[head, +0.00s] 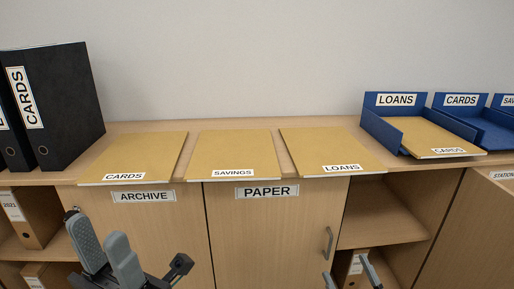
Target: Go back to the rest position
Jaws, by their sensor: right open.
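My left gripper (97,226) is at the lower left, in front of the cabinet door under the ARCHIVE label. Its two grey fingers stand apart with nothing between them. My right gripper (347,268) shows only its fingertips at the bottom edge, in front of the open cubby. It is open and empty. Both grippers are below the counter top and clear of the folders. The rest of the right gripper is out of frame.
Tan folders marked CARDS (134,155), SAVINGS (234,150) and LOANS (328,147) lie on the counter (240,123). Another CARDS folder (428,136) lies in the blue LOANS tray (381,128), sticking out in front. Black binders (66,105) stand left. A door handle (328,243) protrudes.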

